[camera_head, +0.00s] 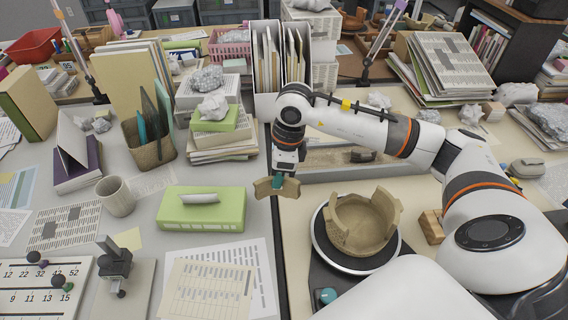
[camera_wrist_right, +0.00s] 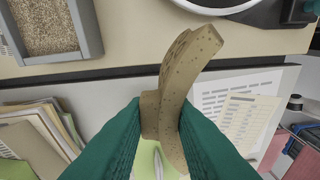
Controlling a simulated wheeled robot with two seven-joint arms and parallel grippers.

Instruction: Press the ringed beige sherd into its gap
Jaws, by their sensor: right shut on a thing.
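A beige, curved, speckled sherd (camera_head: 264,189) is held in my right gripper (camera_head: 278,181), above the seam between the left desk and the right table. In the right wrist view the sherd (camera_wrist_right: 186,62) stands between the green fingers of my right gripper (camera_wrist_right: 160,112), which are shut on its sides. A beige pot (camera_head: 362,232) with a jagged, uneven rim stands on a round turntable (camera_head: 326,250), right of and nearer than the sherd. The sherd is apart from the pot. No ring mark shows on the sherd. My left gripper is out of view.
A sand tray (camera_head: 400,169) lies behind the pot. A green box (camera_head: 201,222) and a mug (camera_head: 115,197) stand left of the gripper. File holders (camera_head: 265,105) and paper stacks stand behind. A wooden block (camera_head: 431,227) sits right of the turntable.

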